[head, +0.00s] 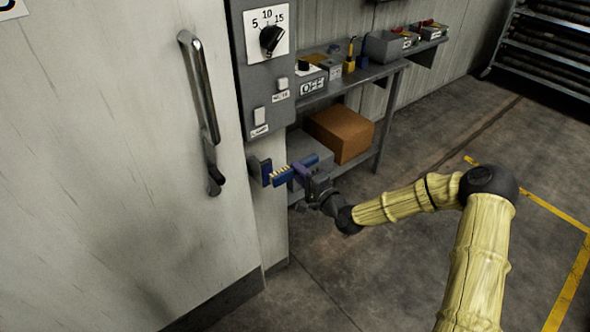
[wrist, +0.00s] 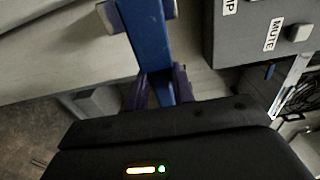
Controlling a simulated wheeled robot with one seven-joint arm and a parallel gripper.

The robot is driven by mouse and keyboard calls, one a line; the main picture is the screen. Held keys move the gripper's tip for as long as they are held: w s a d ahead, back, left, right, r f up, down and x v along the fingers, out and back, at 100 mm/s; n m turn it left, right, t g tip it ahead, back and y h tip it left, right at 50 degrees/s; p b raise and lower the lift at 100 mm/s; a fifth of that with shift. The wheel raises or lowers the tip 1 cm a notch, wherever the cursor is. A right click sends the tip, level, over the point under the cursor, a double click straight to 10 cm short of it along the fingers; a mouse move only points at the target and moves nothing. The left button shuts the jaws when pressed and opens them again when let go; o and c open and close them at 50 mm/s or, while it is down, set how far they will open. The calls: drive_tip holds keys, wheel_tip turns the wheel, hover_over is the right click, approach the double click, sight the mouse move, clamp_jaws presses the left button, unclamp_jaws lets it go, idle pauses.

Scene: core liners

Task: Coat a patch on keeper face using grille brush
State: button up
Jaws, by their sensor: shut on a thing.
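The grille brush (head: 283,177) has a blue body and pale yellow bristles. My gripper (head: 301,171) is shut on its blue handle, which also shows between the purple fingers in the wrist view (wrist: 149,38). The keeper (head: 254,172) is a small grey-blue block on the pale post beside the door. The bristles point left towards the keeper, very close to it; I cannot tell whether they touch. In the wrist view, grey parts of what looks like the keeper (wrist: 108,17) show beside the blue handle. The bristles and any coating on the keeper face are hidden there.
The pale door (head: 110,170) with a metal handle (head: 202,105) stands at left. A grey control box (head: 265,75) with a dial is above the keeper. A shelf (head: 345,84) with small tools and a cardboard box (head: 340,133) stand behind. Open floor lies right.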

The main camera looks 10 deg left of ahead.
drive_tip(key=shift+v, duration=1.9)
drive_tip(key=v, duration=0.3)
drive_tip(key=shift+p, duration=0.3)
drive_tip(key=a+b, duration=0.1)
drive_tip(key=s+a+f+b, duration=0.1)
drive_tip(key=b, duration=0.1)
drive_tip(key=s+a+f+b, duration=0.1)
drive_tip(key=shift+s+a, duration=0.15)
drive_tip(key=shift+a, duration=0.1)
drive_tip(key=shift+a, duration=0.1)
